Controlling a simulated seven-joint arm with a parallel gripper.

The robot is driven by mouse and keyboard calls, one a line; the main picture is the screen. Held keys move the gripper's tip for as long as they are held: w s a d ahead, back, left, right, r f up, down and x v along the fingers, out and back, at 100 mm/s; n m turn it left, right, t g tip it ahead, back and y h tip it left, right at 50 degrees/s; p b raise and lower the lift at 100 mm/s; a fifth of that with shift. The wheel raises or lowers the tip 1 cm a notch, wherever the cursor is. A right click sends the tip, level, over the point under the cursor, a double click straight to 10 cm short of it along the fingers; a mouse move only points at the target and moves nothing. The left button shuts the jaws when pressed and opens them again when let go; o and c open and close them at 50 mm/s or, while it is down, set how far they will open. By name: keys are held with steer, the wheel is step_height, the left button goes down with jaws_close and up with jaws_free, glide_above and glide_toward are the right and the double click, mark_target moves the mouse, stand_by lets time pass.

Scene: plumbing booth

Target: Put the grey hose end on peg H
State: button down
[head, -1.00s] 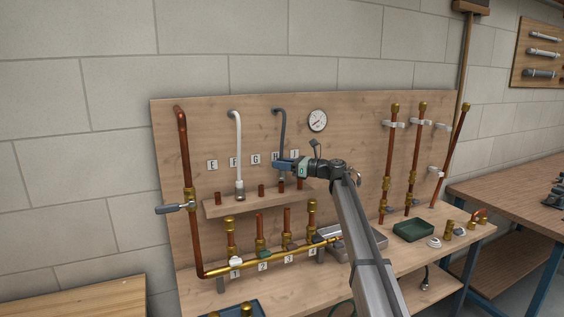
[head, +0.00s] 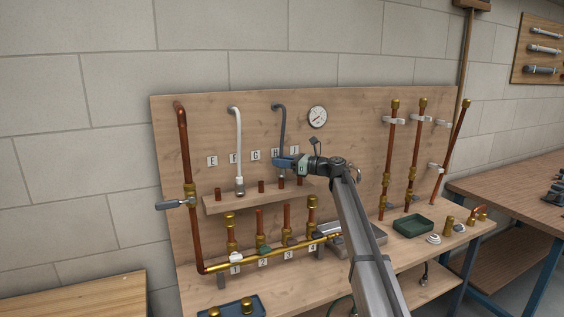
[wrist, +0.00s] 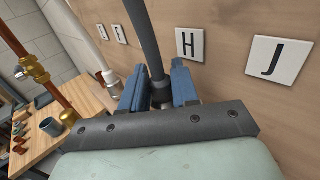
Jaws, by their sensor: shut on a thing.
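The grey hose (head: 284,130) comes out of the board at the top and hangs down into my gripper (head: 282,162). In the wrist view, my gripper (wrist: 160,88) has its blue fingers shut on the grey hose end (wrist: 161,92), around its dark collar. In the head view, the hose end is over the short copper peg H (head: 282,182) on the shelf. I cannot tell whether the hose end touches the peg or stays just above it. The H label (wrist: 190,44) is right of the hose in the wrist view, where peg H is hidden.
The white hose (head: 238,140) ends on the peg under F. Bare copper pegs G (head: 261,187) and J (head: 299,181) flank peg H on the wooden shelf (head: 222,205). Below run a brass manifold and upright pipes (head: 259,222). A gauge (head: 317,117) is up right.

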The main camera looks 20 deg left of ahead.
mark_target(282, 172)
steer(key=shift+f, duration=2.15)
stand_by(0.4)
steer(key=c, duration=0.8)
jaws_free()
steer(key=shift+r, duration=0.1)
steer(key=d, duration=1.4)
steer(key=shift+r, duration=0.1)
steer(key=shift+r, duration=2.9)
